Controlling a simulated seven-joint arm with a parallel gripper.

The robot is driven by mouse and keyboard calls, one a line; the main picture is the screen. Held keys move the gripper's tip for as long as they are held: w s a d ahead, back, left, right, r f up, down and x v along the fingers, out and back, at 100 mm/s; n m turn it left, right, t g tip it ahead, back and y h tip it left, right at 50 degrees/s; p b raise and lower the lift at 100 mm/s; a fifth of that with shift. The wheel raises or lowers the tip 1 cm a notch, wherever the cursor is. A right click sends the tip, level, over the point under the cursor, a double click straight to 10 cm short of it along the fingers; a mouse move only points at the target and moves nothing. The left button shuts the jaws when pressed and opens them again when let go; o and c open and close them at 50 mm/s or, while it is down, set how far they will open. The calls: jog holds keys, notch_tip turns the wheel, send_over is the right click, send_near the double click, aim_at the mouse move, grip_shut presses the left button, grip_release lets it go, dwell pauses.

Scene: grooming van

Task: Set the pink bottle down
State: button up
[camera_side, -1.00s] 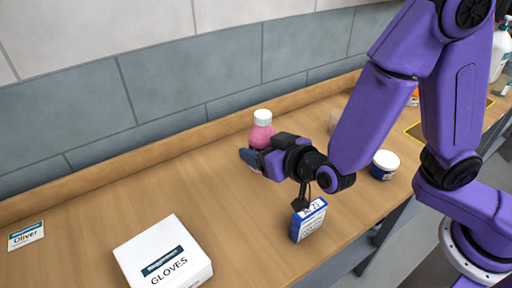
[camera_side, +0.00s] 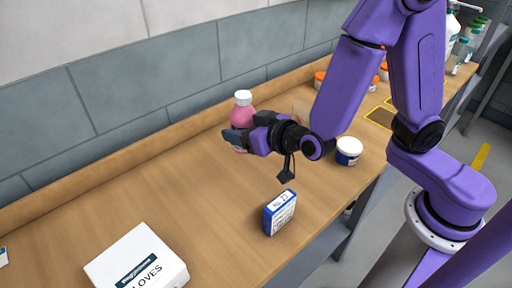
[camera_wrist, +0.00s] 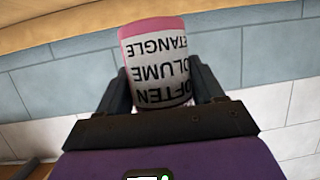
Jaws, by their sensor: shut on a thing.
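The pink bottle (camera_side: 243,116) with a white cap is upright near the back of the wooden counter (camera_side: 190,205) in the side view. My gripper (camera_side: 238,139) is shut on its lower part, one finger on each side. In the wrist view the bottle (camera_wrist: 155,60) fills the space between the fingers, its white label upside down. My gripper hides part of the bottle in the side view, so I cannot tell whether its base touches the counter.
A white gloves box (camera_side: 137,262) lies at the front left. A blue and white box (camera_side: 280,212) stands at the front edge. A white-lidded jar (camera_side: 348,151) is right of my gripper. Several orange-capped containers (camera_side: 320,79) stand further back.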

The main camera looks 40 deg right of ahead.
jog(key=w+d+f, duration=0.4)
jog(key=w+d, duration=0.3)
jog(key=d, duration=0.4)
jog(key=shift+f, duration=3.9)
jog(key=shift+f, duration=0.15)
jog(key=o, duration=1.2)
jog(key=shift+o, duration=0.2)
jog(key=v, duration=1.2)
jog(key=shift+r, duration=0.25)
